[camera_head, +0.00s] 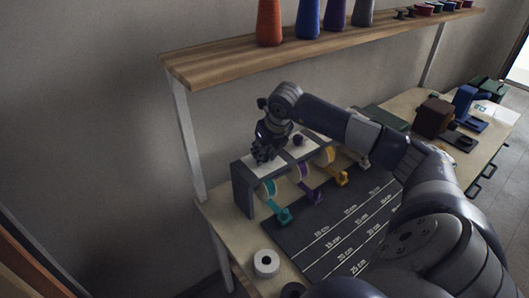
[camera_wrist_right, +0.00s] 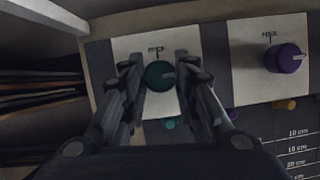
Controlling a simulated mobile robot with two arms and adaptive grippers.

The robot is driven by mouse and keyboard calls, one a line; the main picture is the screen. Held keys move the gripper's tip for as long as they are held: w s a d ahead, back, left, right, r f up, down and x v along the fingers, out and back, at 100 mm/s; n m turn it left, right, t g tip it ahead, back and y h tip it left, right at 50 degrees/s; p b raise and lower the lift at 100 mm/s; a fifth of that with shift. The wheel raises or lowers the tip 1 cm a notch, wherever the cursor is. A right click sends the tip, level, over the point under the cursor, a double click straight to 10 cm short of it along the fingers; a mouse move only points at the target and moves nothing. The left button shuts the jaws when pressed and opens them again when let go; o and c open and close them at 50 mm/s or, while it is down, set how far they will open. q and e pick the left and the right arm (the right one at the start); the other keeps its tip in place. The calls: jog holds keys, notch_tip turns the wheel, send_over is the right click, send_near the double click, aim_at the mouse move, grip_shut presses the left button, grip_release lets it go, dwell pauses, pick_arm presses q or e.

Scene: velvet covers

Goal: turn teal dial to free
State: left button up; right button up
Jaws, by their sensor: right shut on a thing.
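The teal dial (camera_wrist_right: 160,76) sits on a white plate on the dispenser's grey top, with a pale pointer mark toward the right. A small label above it is too blurred to read. My right gripper (camera_wrist_right: 158,66) has its two fingers on either side of the dial, shut on it. In the head view my right gripper (camera_head: 264,150) reaches down onto the left end of the dispenser (camera_head: 243,190) and hides the teal dial there. The teal ribbon (camera_head: 283,214) hangs out in front below it. My left gripper is not in view.
A purple dial (camera_wrist_right: 284,58) is to the right of the teal one; it also shows in the head view (camera_head: 299,140). A dark measuring mat (camera_head: 310,238) lies in front, with a white roll (camera_head: 266,263) beside it. A wooden shelf (camera_head: 210,70) with spools overhangs behind.

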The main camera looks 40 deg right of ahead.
jog(key=n+y+b, duration=0.1)
jog(key=n+b, duration=0.1)
jog(key=shift+d+f+n, duration=0.1)
jog(key=shift+d+n, duration=0.05)
jog(key=shift+n, duration=0.15)
jog(key=shift+n+y+b, duration=0.3)
jog(key=shift+n+b, duration=0.35)
jog(key=shift+n, duration=0.25)
jog(key=shift+d+n+y, duration=0.1)
jog(key=shift+n+y, duration=0.3)
jog(key=shift+n, duration=0.5)
jog(key=n, duration=0.1)
jog(key=n+y, duration=0.1)
jog(key=n, duration=0.1)
jog(key=n+g, duration=0.1)
jog(key=shift+w+r+n+y, duration=0.2)
jog(key=shift+r+n+y, duration=0.05)
jog(key=shift+n+y, duration=0.05)
jog(key=n+g, duration=0.1)
jog(key=n, duration=0.2)
jog(key=shift+d+y, duration=0.15)
jog(key=shift+y, duration=0.25)
jog(key=shift+w+n+g, duration=0.1)
jog(key=shift+n+g, duration=0.5)
jog(key=shift+n, duration=1.1)
jog(key=o, duration=1.1)
jog(key=shift+c, duration=0.2)
jog(key=shift+f, duration=0.1)
